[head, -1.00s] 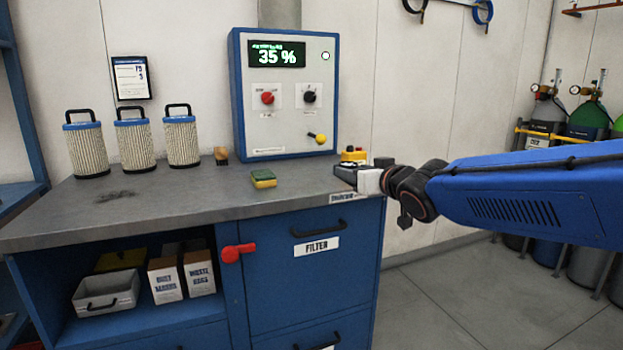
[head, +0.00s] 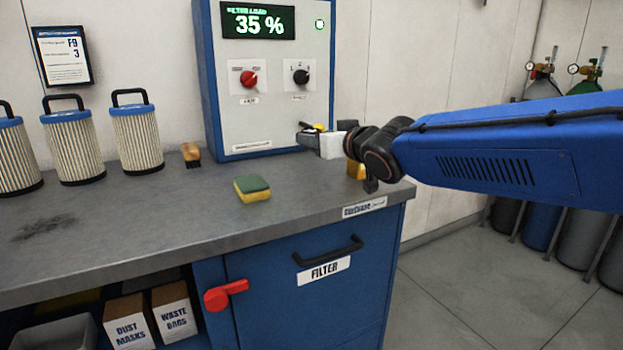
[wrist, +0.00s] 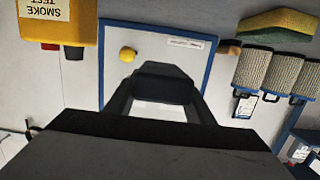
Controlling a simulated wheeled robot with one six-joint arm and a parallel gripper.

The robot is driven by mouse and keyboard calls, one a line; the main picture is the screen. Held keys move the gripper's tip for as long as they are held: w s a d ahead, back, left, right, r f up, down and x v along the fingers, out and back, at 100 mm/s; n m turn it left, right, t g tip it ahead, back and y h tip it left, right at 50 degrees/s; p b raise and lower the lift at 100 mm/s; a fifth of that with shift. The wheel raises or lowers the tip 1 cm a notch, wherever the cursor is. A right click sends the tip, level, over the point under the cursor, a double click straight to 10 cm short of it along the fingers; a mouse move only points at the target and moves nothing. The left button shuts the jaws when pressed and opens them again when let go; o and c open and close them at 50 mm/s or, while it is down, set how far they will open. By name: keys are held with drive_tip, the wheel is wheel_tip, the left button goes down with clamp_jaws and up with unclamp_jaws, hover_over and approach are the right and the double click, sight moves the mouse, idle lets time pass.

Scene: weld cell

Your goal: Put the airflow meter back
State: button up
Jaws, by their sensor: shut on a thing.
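My gripper (head: 322,137) is raised above the right end of the bench, in front of the lower right of the control panel. It is shut on a dark, rounded block, which I take to be the airflow meter (wrist: 165,82); the wrist view shows it between the fingertips. In the head view the gripper hides most of it, and its face cannot be read. I see no contact between the block and the bench. The panel (head: 265,117) reads 35 % and has a red knob, a black knob and a yellow knob (wrist: 127,54).
A sponge (head: 252,189), a small brush (head: 190,154) and several pleated filters (head: 136,138) are to the left. The bench front is clear. Gas cylinders (head: 545,222) stand at right.

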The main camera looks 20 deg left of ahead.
sight(319, 186)
drive_tip(key=shift+f, duration=4.8)
drive_tip(key=o, duration=1.2)
drive_tip(key=shift+f, duration=0.1)
drive_tip(key=v, duration=1.2)
drive_tip(key=shift+s, duration=0.1)
